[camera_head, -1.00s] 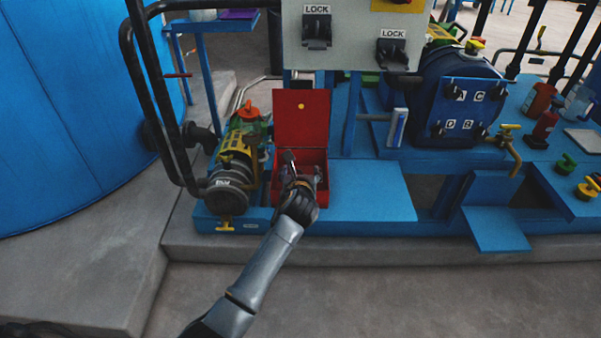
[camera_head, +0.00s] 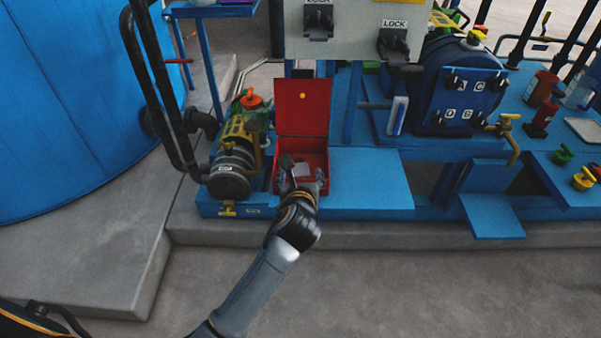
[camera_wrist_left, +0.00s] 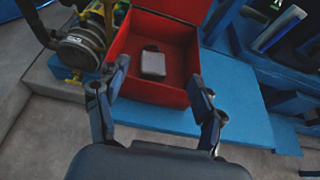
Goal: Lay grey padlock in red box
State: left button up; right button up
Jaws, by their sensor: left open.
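The red box (camera_head: 302,110) stands on the blue platform with its lid raised at the back. It also shows in the left wrist view (camera_wrist_left: 186,94). The grey padlock (camera_wrist_left: 153,63) lies inside the box, on its red floor, apart from the walls. In the head view the padlock (camera_head: 302,170) is partly hidden by my gripper. My left gripper (camera_head: 303,173) is at the front of the box. In the left wrist view its two fingers (camera_wrist_left: 158,105) are spread wide with nothing between them, and the padlock is beyond them. My right gripper is not in view.
A pump with a yellow guard (camera_head: 238,150) stands close to the left of the box. The blue platform (camera_head: 368,180) is bare to its right. A grey panel with lock switches (camera_head: 355,35) hangs above, behind the box. A blue vessel (camera_head: 460,90) stands farther right.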

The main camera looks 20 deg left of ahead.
pick_arm(q)
jog(key=shift+s+d, duration=0.1)
jog(key=shift+s, duration=0.2)
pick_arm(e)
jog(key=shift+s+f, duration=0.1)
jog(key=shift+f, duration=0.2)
pick_arm(q)
jog(key=s+a+f+n+g+h, duration=0.1)
jog(key=s+f+n+g, duration=0.4)
jog(key=s+f+n, duration=1)
jog(key=s+a+f+n+g+h, duration=0.2)
jog(key=s+f+n+g, duration=0.3)
jog(key=s+f+n, duration=1)
notch_tip(320, 180, down, 3)
jog(key=shift+s+a+r+n+h, duration=0.2)
jog(key=shift+s+n+h, duration=0.2)
jog(key=shift+s, duration=0.35)
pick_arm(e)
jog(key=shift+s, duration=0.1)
